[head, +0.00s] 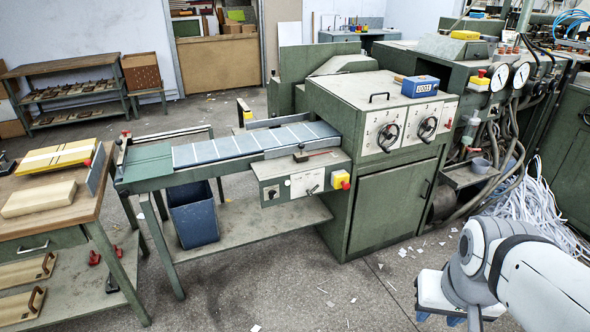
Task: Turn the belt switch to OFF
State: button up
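The feeder's control panel (302,183) is a grey-green box on the front of the machine, below the right end of the belt (255,144). It carries a small dark round knob (271,192) at left, a white plate (306,182) with a small lever (312,189) at its lower right, and a yellow box with a red button (341,180). The labels are too small to read, so I cannot tell which control is the belt switch or how it is set. My gripper (447,300) is low at the bottom right, well apart from the panel. Its fingers do not show clearly.
A blue bin (193,211) stands under the belt. A wooden workbench (50,213) is at left, and the green machine cabinet (388,208) is right of the panel. White shreds (527,205) lie by hoses at right. The floor before the panel is mostly clear, with paper scraps.

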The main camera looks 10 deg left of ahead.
aim_at(272, 194)
jog(key=u, duration=0.1)
jog(key=i, duration=1)
jog(key=u, duration=0.05)
